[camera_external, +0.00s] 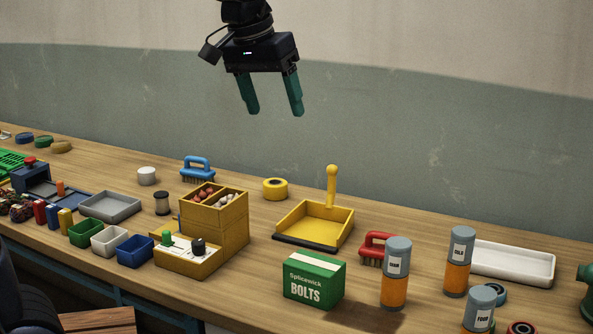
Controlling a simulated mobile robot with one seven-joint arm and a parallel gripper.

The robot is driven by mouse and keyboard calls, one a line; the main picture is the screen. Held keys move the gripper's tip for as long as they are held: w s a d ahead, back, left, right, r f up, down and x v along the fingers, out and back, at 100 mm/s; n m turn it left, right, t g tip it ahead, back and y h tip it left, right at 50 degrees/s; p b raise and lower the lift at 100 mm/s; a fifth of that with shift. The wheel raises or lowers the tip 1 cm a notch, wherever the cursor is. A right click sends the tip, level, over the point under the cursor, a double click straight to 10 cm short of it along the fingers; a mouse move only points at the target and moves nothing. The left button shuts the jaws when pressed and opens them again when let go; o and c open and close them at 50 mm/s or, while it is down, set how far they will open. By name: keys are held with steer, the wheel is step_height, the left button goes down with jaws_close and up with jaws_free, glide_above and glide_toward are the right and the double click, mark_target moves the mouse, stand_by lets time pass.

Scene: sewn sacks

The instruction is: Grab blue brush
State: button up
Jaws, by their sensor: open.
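The blue brush (198,166) stands toward the back of the wooden table, left of the middle, with its handle up and dark bristles down. My gripper (271,112) hangs high above the table, to the right of the brush and well apart from it. Its two teal fingers point down, spread open with nothing between them. A similar red brush (376,246) stands farther right, partly hidden behind a grey-and-orange canister.
Near the blue brush are a white cylinder (147,176), a dark spool (162,203), a yellow tape roll (275,188) and a tan drawer box (229,222). A yellow dustpan (345,226) with an upright handle stands right. The air around my gripper is clear.

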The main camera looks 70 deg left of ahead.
steer(key=w+a+f+n, duration=0.1)
steer(key=w+a+n, duration=0.25)
steer(key=a, duration=0.65)
steer(key=w+a+f+n+g, duration=0.15)
steer(key=w+a, duration=0.35)
steer(key=a, duration=0.5)
steer(key=w+a+f+n, duration=0.1)
steer(key=w+a+n, duration=0.3)
steer(key=a, duration=0.7)
steer(key=n+g, duration=0.2)
steer(key=n, duration=0.9)
glide_above(197, 169)
steer(key=shift+h, duration=0.4)
steer(key=f, duration=2.7)
steer(key=shift+w+d+f, duration=0.15)
steer(key=shift+w+d, duration=0.15)
steer(key=shift+d, duration=0.1)
step_height(197, 169, down, 5)
steer(key=shift+f, duration=0.2)
steer(key=shift+s+a+f, duration=0.15)
steer(key=shift+a+f, duration=0.05)
steer(key=shift+f, duration=1.15)
steer(key=shift+s+a+f, duration=0.15)
steer(key=shift+f, duration=1.15)
steer(key=c, duration=1.1)
